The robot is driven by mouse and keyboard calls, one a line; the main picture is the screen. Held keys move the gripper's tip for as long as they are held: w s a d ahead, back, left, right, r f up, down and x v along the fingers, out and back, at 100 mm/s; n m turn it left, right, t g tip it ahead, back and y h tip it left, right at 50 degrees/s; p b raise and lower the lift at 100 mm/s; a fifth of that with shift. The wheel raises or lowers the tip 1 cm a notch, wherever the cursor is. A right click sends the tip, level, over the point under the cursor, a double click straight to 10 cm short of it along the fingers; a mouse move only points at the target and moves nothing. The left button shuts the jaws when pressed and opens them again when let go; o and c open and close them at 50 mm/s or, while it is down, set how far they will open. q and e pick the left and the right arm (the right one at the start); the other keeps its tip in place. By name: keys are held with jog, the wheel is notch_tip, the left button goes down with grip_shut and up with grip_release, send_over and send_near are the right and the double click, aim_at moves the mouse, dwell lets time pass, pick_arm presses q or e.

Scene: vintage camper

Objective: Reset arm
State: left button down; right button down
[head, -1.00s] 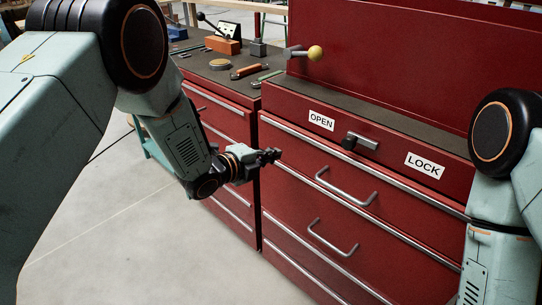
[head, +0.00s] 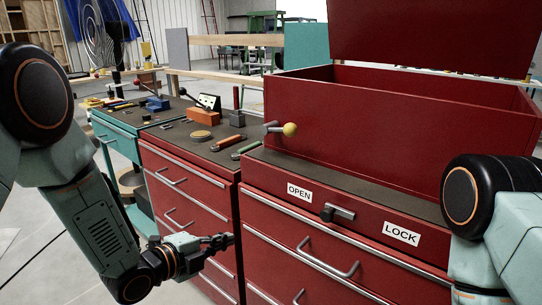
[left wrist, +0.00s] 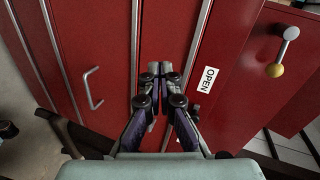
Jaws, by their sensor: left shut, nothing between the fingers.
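My left gripper (head: 222,241) is shut and empty in front of the red drawer fronts, near the gap between two red cabinets. In the left wrist view the left gripper (left wrist: 160,70) has its fingers together, with the OPEN label (left wrist: 207,80) to its right. My right arm (head: 490,215) shows at the right edge of the head view, and its gripper is out of view. The red toolbox (head: 350,120) stands with its lid (head: 430,35) raised. A lever with a yellow knob (head: 290,130) sticks out at its left end.
A latch handle (head: 338,212) sits between the OPEN (head: 300,193) and LOCK (head: 402,234) labels. Drawer handles (head: 325,260) stick out below. An orange block (head: 203,116) and small tools lie on the left worktop (head: 175,135). Open floor (head: 30,250) shows at the lower left.

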pick_arm(q)
jog(key=s+a+f+n+g+y, duration=0.3)
jog(key=s+f+n, duration=0.4)
jog(key=n, duration=0.2)
jog(key=s+a+f+n+g+y, duration=0.2)
jog(key=s+a+f+n+y, duration=0.1)
jog(key=s+f+n, duration=0.55)
jog(key=s+a+f+n+g+y, duration=0.1)
jog(key=s+f+n+g, duration=0.2)
jog(key=s, duration=0.8)
jog(key=s+a+f+n+g+y, duration=0.1)
jog(key=s+a+f+n+g, duration=0.1)
jog(key=s, duration=1)
jog(key=shift+a+f+n+g, duration=0.2)
jog(key=shift+f+n+g, duration=0.25)
jog(key=shift+n+g, duration=0.3)
jog(key=shift+w, duration=0.1)
